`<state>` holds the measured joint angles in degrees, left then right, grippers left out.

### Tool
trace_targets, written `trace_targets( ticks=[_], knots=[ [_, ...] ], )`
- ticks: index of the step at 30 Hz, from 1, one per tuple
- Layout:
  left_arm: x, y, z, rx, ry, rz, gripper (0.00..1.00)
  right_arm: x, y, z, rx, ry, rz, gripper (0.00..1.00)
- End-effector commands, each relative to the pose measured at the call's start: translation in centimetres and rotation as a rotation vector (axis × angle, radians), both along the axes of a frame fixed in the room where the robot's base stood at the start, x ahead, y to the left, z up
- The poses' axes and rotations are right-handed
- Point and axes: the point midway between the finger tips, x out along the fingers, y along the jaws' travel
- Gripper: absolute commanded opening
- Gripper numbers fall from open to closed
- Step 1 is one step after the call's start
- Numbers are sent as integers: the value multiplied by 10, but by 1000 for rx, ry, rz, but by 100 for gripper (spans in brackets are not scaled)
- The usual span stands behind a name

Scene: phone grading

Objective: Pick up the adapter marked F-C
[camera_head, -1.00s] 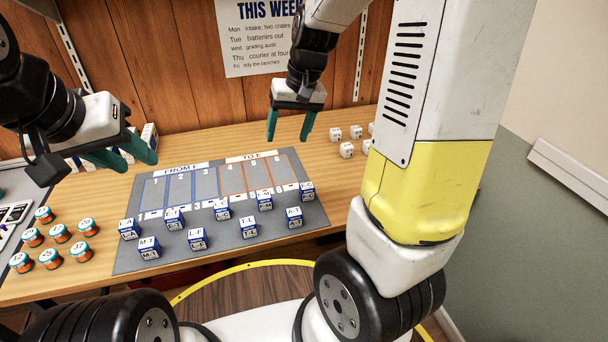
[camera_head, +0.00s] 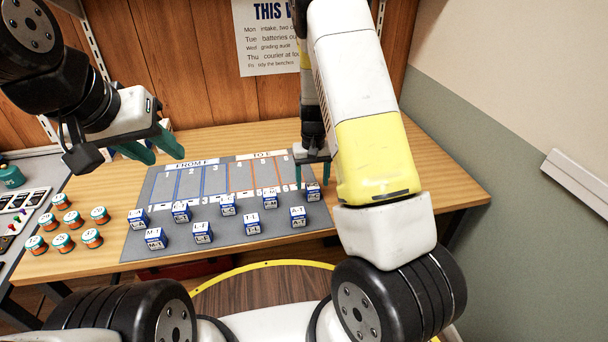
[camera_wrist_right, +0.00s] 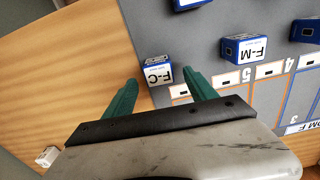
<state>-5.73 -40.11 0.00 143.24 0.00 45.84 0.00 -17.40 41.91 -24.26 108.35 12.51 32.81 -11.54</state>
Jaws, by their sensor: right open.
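The adapter marked F-C (camera_wrist_right: 157,72) is a small blue and white block near the edge of the grey mat. In the right wrist view it lies just ahead of my right gripper (camera_wrist_right: 162,84), between the lines of its two open green fingers. In the head view the adapter (camera_head: 313,192) is at the right end of the group, and my right gripper (camera_head: 312,176) is just behind and above it, partly hidden by my arm. I cannot tell whether they touch. My left gripper (camera_head: 163,151) is open and empty above the table's left part.
The adapter marked F-M (camera_wrist_right: 246,49) is beside F-C, with several similar adapters on the grey mat (camera_head: 140,250). Several numbered orange and teal jars (camera_head: 63,242) stand at the left. A white cube (camera_wrist_right: 47,156) lies on the bare wood. The table's right side is clear.

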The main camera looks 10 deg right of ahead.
Motion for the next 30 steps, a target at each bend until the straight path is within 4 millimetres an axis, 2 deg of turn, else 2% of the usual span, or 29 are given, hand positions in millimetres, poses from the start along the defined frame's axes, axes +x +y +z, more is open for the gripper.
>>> trace_targets(
  ticks=[3,6,14,21,24,30],
  knots=[
    [0,0,0,0,0,0,36,-1,0,-18,0,3,-1,65],
    [0,0,0,0,0,0,36,-1,-1,-25,0,0,1,65],
    [0,0,0,0,0,0,36,0,0,-26,0,-1,0,64],
    [0,0,0,0,0,0,36,0,0,-26,0,-1,0,16],
    [0,0,0,0,0,0,36,0,0,-26,1,-1,0,1],
    [0,0,0,0,0,0,36,0,0,-25,1,-1,0,0]
  ],
)
